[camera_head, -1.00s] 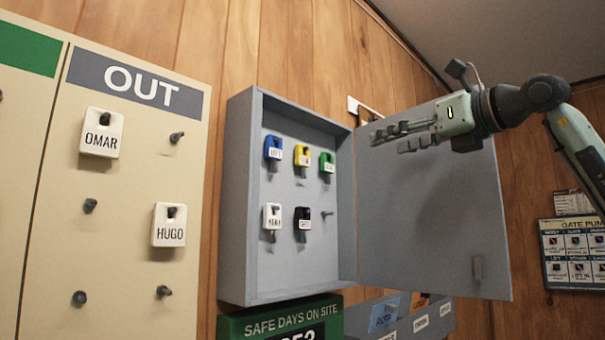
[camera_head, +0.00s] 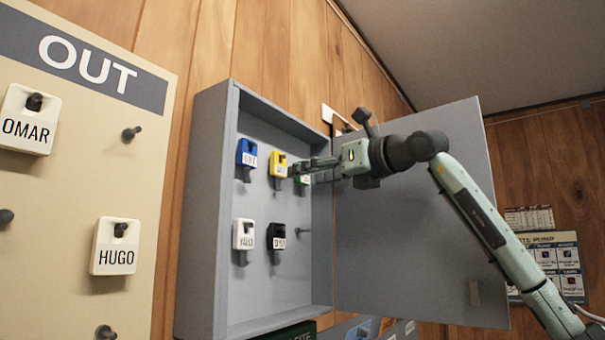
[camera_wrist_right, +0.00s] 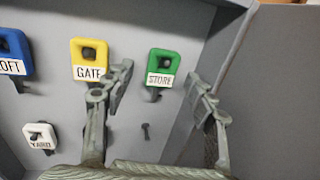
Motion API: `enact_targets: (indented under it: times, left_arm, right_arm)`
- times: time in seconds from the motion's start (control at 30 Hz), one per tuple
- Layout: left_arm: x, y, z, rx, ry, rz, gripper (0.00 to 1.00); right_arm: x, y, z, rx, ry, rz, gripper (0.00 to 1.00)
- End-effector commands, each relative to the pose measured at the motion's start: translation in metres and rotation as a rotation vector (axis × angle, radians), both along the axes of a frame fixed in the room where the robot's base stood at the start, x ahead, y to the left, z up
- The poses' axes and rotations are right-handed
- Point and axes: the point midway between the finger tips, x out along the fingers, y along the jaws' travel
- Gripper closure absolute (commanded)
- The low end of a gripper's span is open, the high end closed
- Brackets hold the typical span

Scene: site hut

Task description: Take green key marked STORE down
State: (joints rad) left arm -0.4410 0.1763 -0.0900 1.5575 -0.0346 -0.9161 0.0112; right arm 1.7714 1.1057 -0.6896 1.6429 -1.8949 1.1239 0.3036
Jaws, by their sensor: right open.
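The green key marked STORE (camera_wrist_right: 160,66) hangs on its peg in the top row of the key cabinet (camera_head: 208,210), at the right end. In the head view the green key (camera_head: 304,180) is mostly hidden behind my right gripper (camera_head: 305,166). In the right wrist view my right gripper (camera_wrist_right: 165,85) is open, with one finger on each side of the green key. The left finger is close to the yellow GATE key (camera_wrist_right: 88,60). I cannot tell whether either finger touches a key. My left gripper is not in view.
The blue key (camera_head: 246,153) hangs left of the yellow one. A white YARD key (camera_head: 243,234) and a black key (camera_head: 277,236) hang below, beside an empty peg (camera_head: 301,231). The open cabinet door (camera_head: 410,250) stands right, behind my arm. The OUT board (camera_head: 80,230) is left.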

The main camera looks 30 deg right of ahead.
Motion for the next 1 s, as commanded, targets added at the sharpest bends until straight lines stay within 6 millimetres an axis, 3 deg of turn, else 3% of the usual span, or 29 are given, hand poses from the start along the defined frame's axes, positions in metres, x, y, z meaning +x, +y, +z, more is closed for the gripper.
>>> enact_targets:
  times: [0.27,0.63,1.0]
  left_arm:
    - [-0.0018,0.0014,-0.0038,0.003,0.002,-0.004,1.0]
    - [-0.0017,0.0015,-0.0036,0.003,0.003,-0.002,1.0]
    - [-0.0016,0.0016,-0.0034,0.003,0.003,-0.002,1.0]
  right_arm:
    - [0.0047,0.0005,-0.0003,0.0,0.0,-0.001,0.44]
    - [0.0044,0.0006,-0.0002,0.0,0.0,-0.001,0.88]
    - [0.0039,-0.0001,0.0005,0.0,-0.001,0.0,0.88]
